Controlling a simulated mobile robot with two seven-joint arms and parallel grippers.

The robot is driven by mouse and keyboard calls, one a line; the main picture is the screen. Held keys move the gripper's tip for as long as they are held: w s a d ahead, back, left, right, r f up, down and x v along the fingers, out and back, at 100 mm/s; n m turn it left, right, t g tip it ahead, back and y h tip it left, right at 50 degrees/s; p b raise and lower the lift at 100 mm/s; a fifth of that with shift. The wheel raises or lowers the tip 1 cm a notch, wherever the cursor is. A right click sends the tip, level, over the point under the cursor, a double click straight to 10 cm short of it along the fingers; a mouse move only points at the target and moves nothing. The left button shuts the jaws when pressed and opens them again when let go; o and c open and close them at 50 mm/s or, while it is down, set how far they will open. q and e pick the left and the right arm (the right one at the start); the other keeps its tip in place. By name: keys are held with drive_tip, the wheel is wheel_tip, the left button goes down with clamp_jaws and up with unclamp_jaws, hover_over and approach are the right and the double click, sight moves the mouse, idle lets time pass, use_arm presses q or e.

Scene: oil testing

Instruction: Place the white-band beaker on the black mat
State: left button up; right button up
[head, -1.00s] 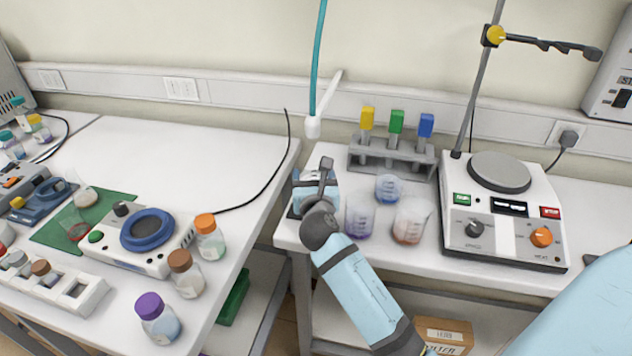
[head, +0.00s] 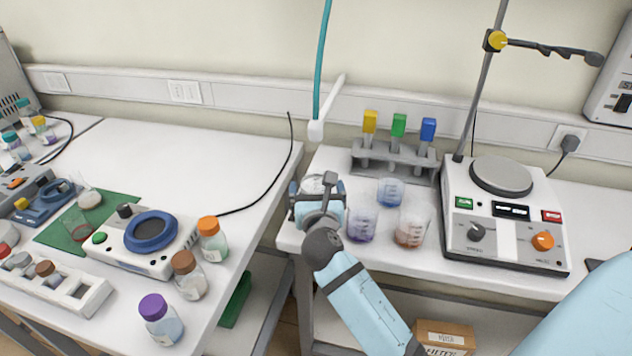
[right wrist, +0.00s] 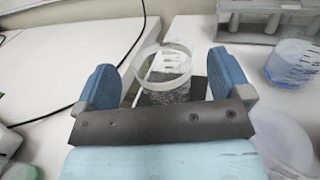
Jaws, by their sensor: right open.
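The white-band beaker (right wrist: 166,72) is clear glass with a pale band round its rim. In the right wrist view it stands upright between my right gripper's two blue fingers, with gaps at both sides. The black mat (right wrist: 199,88) shows as a dark patch around and beneath the beaker; most of it is hidden by the gripper. In the head view the beaker's rim (head: 314,184) shows just behind my right gripper (head: 318,203), at the left end of the right bench. My right gripper is open around the beaker. My left gripper is out of view.
A purple beaker (head: 361,224), a blue beaker (head: 390,191) and a reddish beaker (head: 411,226) stand close right of the gripper. Behind them is a grey rack (head: 394,160). A hotplate stirrer (head: 505,218) stands further right. A gap separates the left bench (head: 190,140).

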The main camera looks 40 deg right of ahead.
drive_tip(key=v, duration=0.8)
drive_tip(key=shift+s, duration=0.25)
